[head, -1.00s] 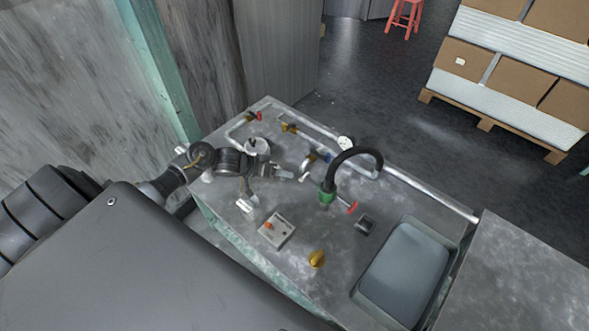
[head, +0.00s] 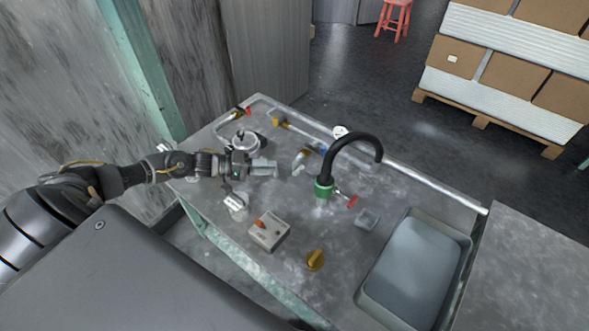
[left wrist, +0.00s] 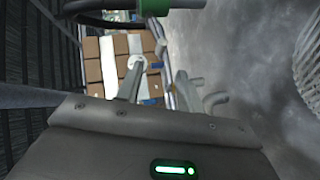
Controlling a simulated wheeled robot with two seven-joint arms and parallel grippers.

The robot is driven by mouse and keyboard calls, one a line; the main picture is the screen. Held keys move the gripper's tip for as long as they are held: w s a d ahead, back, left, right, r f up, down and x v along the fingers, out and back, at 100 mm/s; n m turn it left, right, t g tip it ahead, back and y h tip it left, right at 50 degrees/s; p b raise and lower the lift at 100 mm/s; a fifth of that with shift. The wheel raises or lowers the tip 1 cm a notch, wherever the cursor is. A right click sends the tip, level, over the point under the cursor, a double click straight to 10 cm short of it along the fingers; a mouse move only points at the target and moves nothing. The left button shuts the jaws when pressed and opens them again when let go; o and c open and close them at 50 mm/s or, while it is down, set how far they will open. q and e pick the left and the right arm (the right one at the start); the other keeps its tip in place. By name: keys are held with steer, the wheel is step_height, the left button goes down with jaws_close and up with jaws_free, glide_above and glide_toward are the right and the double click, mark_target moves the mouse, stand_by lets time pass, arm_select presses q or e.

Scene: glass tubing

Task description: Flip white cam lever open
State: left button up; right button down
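A small white lever (head: 299,170) shows in the head view, beside a brass-coloured fitting (head: 304,154) on the pipework of the metal bench. I take it as the cam lever; its exact position is hard to read at this size. My left gripper (head: 266,167) is just left of it, low over the bench, pointing right, apart from the lever. In the left wrist view its two fingers (left wrist: 158,88) stand apart with nothing between them. A pale curved piece (left wrist: 215,100) lies right of them; I cannot tell if it is the lever. My right gripper is not in view.
A black curved spout on a green base (head: 324,188) stands right of the lever, with a red handle (head: 351,202). A switch box (head: 269,231), a yellow knob (head: 315,261) and a sink (head: 412,262) are nearer. A long pipe (head: 430,188) runs along the far edge.

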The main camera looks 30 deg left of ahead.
mark_target(306, 174)
arm_select(q)
steer(key=x, duration=0.9)
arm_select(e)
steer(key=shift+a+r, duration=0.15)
arm_select(q)
jaws_close()
steer(key=r+m+y+p, duration=0.1)
steer(key=p, duration=0.4)
jaws_free()
steer(key=shift+r, duration=0.1)
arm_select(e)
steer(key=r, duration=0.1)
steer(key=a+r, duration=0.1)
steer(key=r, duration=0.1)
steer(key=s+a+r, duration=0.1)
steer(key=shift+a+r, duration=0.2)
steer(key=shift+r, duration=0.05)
